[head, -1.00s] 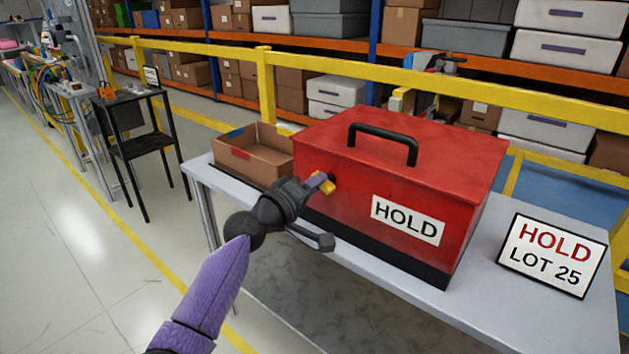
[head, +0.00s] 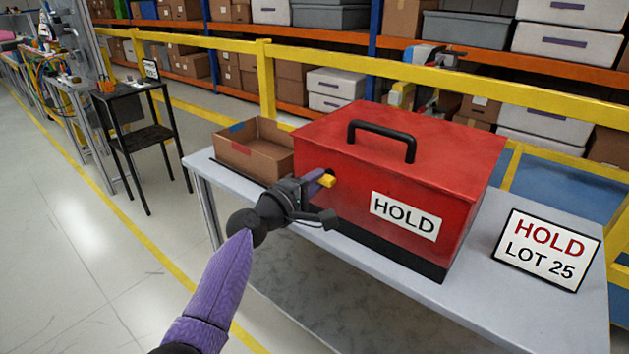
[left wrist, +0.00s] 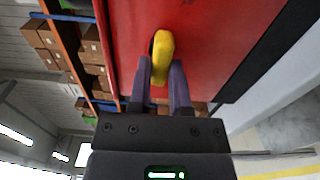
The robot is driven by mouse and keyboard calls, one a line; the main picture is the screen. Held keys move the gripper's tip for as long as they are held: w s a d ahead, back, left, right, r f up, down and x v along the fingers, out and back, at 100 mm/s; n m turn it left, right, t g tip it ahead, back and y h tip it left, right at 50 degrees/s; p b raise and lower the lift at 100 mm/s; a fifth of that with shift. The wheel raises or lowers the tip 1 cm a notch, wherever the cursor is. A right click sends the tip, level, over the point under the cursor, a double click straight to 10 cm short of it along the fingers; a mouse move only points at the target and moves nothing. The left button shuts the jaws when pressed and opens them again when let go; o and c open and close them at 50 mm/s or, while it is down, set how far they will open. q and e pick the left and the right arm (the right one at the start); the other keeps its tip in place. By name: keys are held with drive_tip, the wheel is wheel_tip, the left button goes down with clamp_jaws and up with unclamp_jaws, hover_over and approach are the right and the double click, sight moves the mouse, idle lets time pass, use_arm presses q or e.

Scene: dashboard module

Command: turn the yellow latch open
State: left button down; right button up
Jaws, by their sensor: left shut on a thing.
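The yellow latch (head: 327,180) is on the front face of the red box (head: 345,215), near its left end. It also shows in the left wrist view (left wrist: 162,48), where it lies along the line of the fingers, with a dark spot at its left edge. My left gripper (head: 318,180) is at the box front with its purple fingers on the latch. In the left wrist view, the fingers (left wrist: 164,80) sit one on each side of the latch's near end, shut on it. My right gripper is not in view.
The red box, with a black handle (head: 382,138), stands on a grey table (head: 470,310). An open cardboard box (head: 250,160) is left of it, and a HOLD LOT 25 sign (head: 546,250) stands at right. A yellow rail (head: 265,85) runs behind.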

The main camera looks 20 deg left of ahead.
use_arm(q)
drive_tip(key=shift+f, duration=0.1)
drive_tip(key=c, duration=0.7)
unclamp_jaws()
drive_tip(key=shift+o, duration=0.7)
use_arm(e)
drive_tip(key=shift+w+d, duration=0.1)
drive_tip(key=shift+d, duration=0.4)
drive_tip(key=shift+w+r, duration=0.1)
use_arm(q)
drive_tip(key=p+v, duration=0.3)
drive_tip(key=v, duration=0.7)
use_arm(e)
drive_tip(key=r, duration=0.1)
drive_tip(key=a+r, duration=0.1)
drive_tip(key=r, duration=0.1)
